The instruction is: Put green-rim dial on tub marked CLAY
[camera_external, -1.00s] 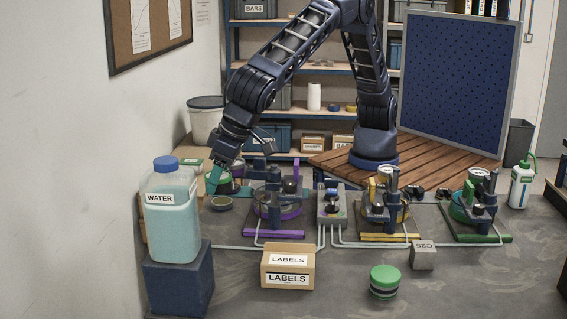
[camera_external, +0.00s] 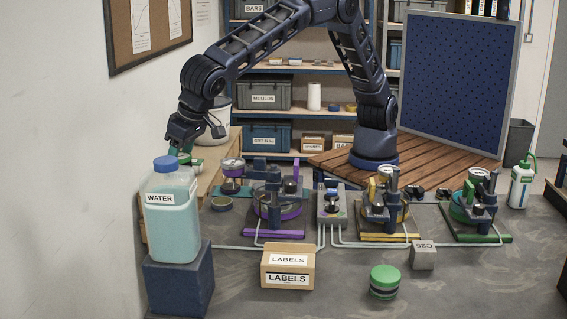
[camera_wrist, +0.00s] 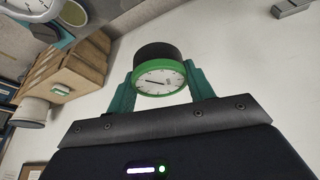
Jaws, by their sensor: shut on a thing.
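The green-rim dial (camera_wrist: 160,78) is between the two teal fingers of my gripper (camera_wrist: 161,92), its white face toward the wrist camera. In the outside view my gripper (camera_external: 180,152) is shut on it, raised behind the water jug at the left. No CLAY marking is readable in either view.
The water jug (camera_external: 172,222) stands on a blue block near the gripper. A LABELS box (camera_external: 287,267) and a green-topped canister (camera_external: 385,283) stand in front, with clear bench between.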

